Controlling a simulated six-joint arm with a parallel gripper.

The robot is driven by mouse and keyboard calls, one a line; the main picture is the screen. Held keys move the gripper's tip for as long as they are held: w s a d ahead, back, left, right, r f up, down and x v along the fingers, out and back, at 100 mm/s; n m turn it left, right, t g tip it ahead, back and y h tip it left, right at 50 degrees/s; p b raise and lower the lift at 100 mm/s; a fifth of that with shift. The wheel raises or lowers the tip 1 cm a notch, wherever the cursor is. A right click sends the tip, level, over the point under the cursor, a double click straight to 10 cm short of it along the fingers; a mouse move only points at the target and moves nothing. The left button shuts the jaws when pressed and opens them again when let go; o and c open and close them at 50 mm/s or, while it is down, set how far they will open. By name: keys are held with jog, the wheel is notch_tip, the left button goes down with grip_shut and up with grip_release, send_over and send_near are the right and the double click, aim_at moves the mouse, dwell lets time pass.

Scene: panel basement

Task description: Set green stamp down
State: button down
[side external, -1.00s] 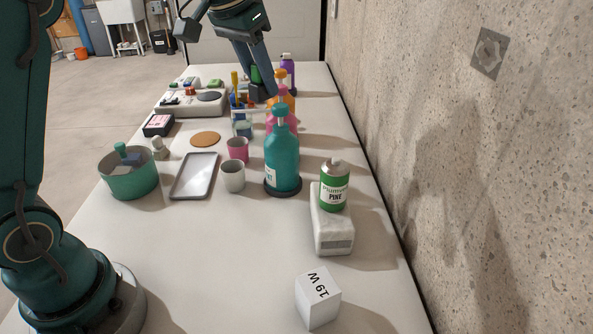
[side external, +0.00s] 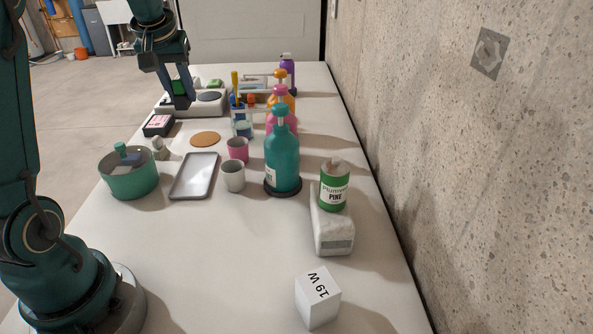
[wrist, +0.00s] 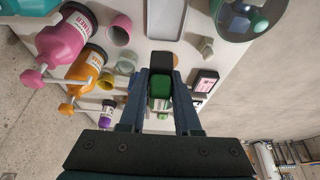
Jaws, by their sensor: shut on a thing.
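My gripper (side external: 178,104) is shut on the green stamp (side external: 180,87). In the wrist view, the stamp (wrist: 160,88) shows a green body with a dark end, held between the two fingers. In the side view the fingers hide part of it. The gripper hangs in front of the white block with a grey disc (side external: 217,105), behind the brown round coaster (side external: 205,139) and to the right of the dark ink pad with a pink label (side external: 158,124). I cannot tell the height of the stamp above the surface.
Pump bottles in teal (side external: 283,160), pink and orange stand along the right. The table's near middle is clear.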

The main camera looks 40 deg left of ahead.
aim_at(201, 168)
notch_tip(201, 168, down, 16)
jog(key=shift+f, duration=0.2)
dwell(0.4)
jog(key=shift+f, duration=0.2)
jog(key=c, duration=0.6)
grip_release()
jog(key=shift+r, duration=0.1)
